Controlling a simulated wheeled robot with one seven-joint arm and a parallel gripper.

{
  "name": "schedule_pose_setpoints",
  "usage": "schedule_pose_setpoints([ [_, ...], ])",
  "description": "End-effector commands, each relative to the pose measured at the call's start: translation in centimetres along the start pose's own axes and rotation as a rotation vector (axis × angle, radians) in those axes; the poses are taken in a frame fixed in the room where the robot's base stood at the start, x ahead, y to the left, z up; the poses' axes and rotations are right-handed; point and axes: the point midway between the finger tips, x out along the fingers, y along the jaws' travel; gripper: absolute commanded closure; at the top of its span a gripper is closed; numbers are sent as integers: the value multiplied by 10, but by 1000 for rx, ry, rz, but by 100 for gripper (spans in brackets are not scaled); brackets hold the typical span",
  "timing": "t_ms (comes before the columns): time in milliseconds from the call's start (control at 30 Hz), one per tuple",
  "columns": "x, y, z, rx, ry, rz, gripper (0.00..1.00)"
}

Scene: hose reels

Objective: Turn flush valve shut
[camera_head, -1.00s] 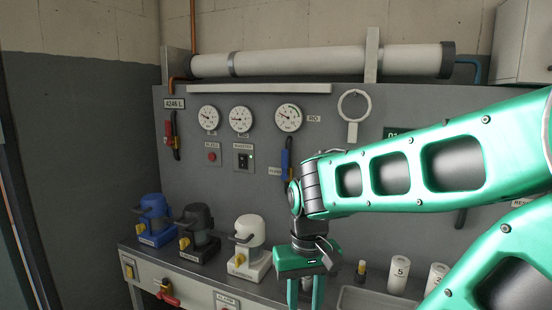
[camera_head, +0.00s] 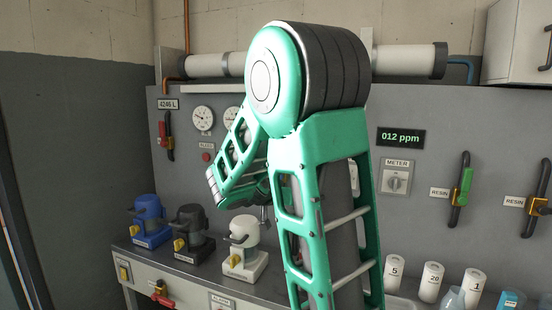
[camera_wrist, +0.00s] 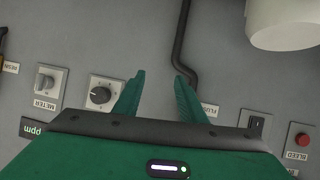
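The flush label (camera_wrist: 210,110) shows upside down on the grey panel in the wrist view, just beside my right-hand finger. A dark bent pipe (camera_wrist: 181,40) comes down to that finger. My gripper (camera_wrist: 160,78) points at the panel with its two green fingers spread apart and nothing visible between them. The blue valve handle seen earlier in the head view is now hidden behind my arm. In the wrist view no handle shows, so I cannot tell its position. My gripper's fingers are also hidden in the head view.
In the wrist view, a black knob (camera_wrist: 100,95), a meter switch (camera_wrist: 46,83) and a red bleed button (camera_wrist: 302,139) sit near the gripper. A white cylinder (camera_wrist: 285,22) juts in at the upper right. Blue (camera_head: 150,222), black (camera_head: 193,235) and white (camera_head: 243,249) pumps stand on the bench.

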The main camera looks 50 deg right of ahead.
Motion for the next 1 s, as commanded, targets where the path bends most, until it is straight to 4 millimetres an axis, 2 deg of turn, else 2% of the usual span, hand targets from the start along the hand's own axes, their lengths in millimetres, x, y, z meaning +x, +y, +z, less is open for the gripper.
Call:
schedule_pose_setpoints([
  [33, -6, -18, -21, 5, 97, -12, 62],
  [100, -17, -35, -50, 24, 217, -30, 62],
  [200, -35, -56, -80, 41, 349, -61, 62],
  [333, -52, -71, -102, 53, 444, -90, 62],
  [433, -53, -74, -110, 57, 469, -96, 62],
  [567, -41, -75, -116, 58, 470, -94, 62],
  [1000, 23, -81, -148, 56, 468, -95, 62],
])
